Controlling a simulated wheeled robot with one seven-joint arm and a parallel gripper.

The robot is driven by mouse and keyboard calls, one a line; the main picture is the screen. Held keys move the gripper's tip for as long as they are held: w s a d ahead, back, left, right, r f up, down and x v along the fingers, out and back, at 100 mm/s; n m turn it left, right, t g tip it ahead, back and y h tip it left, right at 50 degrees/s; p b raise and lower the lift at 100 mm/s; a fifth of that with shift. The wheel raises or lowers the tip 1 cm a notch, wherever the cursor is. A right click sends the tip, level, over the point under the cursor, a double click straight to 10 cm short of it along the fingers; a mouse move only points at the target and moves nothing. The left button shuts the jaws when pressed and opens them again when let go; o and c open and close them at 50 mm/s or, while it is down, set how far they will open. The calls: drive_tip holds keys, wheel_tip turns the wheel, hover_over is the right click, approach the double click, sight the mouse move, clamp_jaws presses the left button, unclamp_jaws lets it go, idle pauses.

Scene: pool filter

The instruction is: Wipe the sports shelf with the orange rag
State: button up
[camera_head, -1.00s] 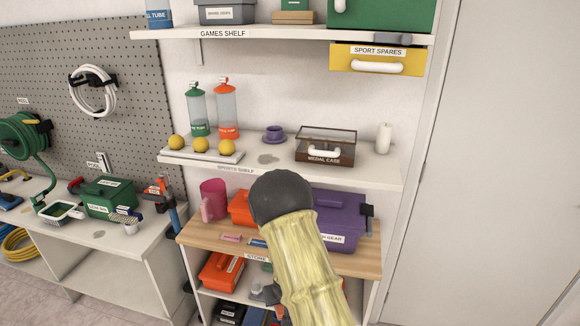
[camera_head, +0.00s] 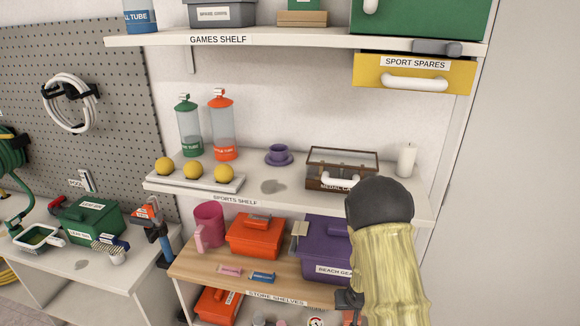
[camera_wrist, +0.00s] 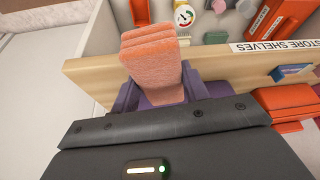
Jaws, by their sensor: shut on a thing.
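The sports shelf (camera_head: 310,195) is the white middle board. A grey smudge (camera_head: 273,186) lies on it, right of a white tray (camera_head: 205,183) with three yellow balls. The medal case (camera_head: 340,170) stands to its right, partly behind my arm. My gripper (camera_wrist: 157,82) is shut on the folded orange rag (camera_wrist: 154,50) in the wrist view, near the wooden board's front edge. In the head view my arm hides the rag and most of the gripper.
The wooden board below holds an orange box (camera_head: 254,236) and a purple box (camera_head: 325,247).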

drive_tip(key=shift+w+d, duration=0.15)
drive_tip(key=shift+d, duration=0.1)
